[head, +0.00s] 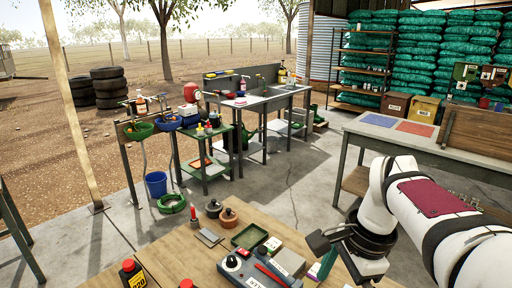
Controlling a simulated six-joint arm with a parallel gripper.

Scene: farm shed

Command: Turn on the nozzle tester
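A grey-blue box (250,274) with a dark round knob (231,262) on top sits at the near edge of the wooden table in the head view. It looks like the nozzle tester, but its lower part is cut off by the frame, and its switch position cannot be read. A red stick-like piece (271,274) lies on or beside its top.
On the wooden table (165,262) stand a green tray (249,237), a brown lidded pot (228,217), a dark pot (213,208), a white box (289,262) and a black bottle (132,274). A grey-topped bench (440,147) is at right. Concrete floor lies open between the benches.

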